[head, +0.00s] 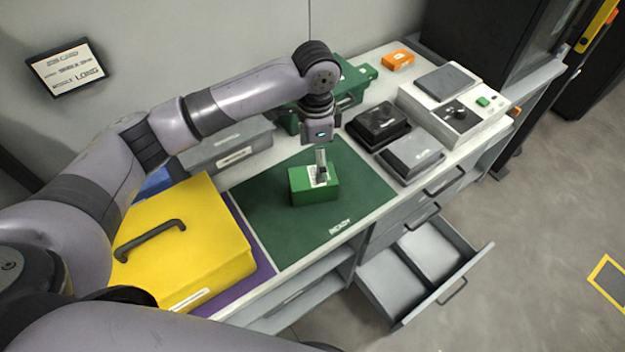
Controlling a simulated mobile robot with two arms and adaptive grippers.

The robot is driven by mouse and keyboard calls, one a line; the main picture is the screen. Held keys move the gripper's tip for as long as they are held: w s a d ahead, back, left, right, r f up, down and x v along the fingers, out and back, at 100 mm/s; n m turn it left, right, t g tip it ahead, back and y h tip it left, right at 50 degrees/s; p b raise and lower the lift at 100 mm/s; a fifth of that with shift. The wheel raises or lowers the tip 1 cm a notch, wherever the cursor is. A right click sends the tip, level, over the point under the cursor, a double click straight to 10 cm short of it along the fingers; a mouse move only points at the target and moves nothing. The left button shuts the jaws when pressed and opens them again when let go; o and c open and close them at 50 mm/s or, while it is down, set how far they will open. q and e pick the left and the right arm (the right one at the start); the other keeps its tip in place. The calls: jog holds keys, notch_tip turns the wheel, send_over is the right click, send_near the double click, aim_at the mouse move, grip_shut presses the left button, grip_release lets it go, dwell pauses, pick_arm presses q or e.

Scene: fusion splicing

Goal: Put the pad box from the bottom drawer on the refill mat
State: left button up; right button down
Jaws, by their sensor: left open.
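A green box (309,190) with a white label on top sits on the dark green mat (275,238), whose lettering seems to read "READY". I take it to be the pad box, but its label is too small to read. My left gripper (321,178) points straight down at the top of this box, with its fingers open and close to the label. I cannot tell whether they touch it. The bottom drawer (455,284) is pulled open, and its two compartments look empty. My right gripper is out of view.
A yellow case (190,240) with a dark handle stands on a purple mat (262,270) at left. Black (378,124) and grey (411,153) boxes and a white device (455,115) stand at right. The open drawer juts over the floor. The front of the green mat is clear.

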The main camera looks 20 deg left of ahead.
aim_at(312, 176)
pick_arm(q)
notch_tip(312, 176, down, 4)
jog(key=shift+a, duration=0.15)
jog(key=shift+f+p, duration=0.4)
jog(key=shift+p, duration=0.05)
notch_tip(312, 176, down, 4)
jog(key=shift+a+f+p, duration=0.15)
jog(key=shift+f+p, duration=0.1)
jog(key=shift+p, duration=0.45)
jog(key=shift+f, duration=0.1)
jog(key=shift+c, duration=1.2)
jog(key=c, duration=1)
jog(key=shift+c, duration=0.8)
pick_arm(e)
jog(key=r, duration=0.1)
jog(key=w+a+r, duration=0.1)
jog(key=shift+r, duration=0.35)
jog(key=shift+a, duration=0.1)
